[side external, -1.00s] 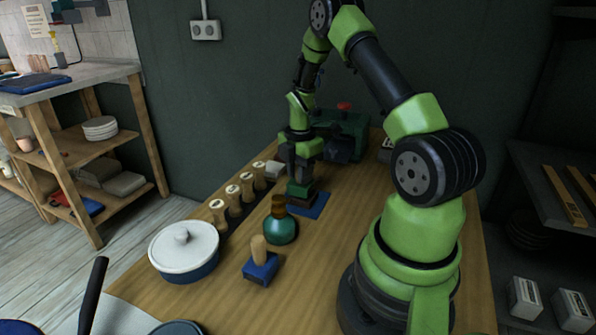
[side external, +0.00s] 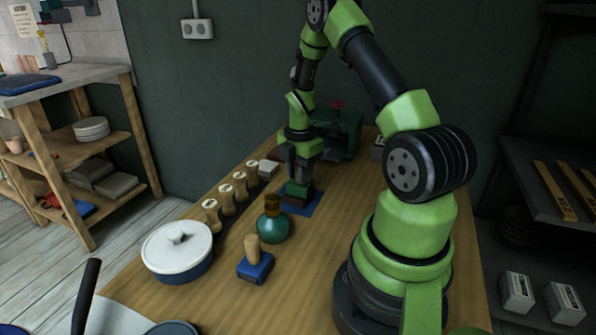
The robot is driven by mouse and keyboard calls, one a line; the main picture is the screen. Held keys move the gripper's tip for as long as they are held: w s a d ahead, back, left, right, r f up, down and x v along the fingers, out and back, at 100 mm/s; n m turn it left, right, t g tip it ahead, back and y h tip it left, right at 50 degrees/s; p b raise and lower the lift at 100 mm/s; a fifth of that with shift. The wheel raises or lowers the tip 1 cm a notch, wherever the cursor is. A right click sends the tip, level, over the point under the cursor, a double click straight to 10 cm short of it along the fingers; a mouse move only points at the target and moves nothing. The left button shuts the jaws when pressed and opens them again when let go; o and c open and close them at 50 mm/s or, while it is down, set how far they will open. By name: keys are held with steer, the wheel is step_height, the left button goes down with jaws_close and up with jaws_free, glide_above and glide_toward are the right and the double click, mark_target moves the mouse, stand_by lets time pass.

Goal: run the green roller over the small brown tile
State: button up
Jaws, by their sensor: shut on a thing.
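My gripper (side external: 302,172) is at the far part of the wooden bench, pointing down. It is shut on the green roller (side external: 296,187), of which only a small dark green part shows below the jaws. The small brown tile (side external: 297,199) appears as a dark brown strip directly under the green part. The roller looks to be on or just above it; I cannot tell if they touch. A flat blue mat (side external: 313,209) lies beneath, its front and right edges showing. The jaws and roller hide most of the tile's top.
A teal bottle (side external: 272,226) with a brown neck stands close in front of the mat. Nearer are a blue block with a wooden handle (side external: 255,268) and a white-lidded pot (side external: 178,248). Several wooden-handled stamps (side external: 226,198) line the left. A green machine (side external: 348,135) stands behind. The bench's right middle is clear.

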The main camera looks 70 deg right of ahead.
steer(key=shift+s, duration=0.4)
steer(key=shift+r, duration=3.55)
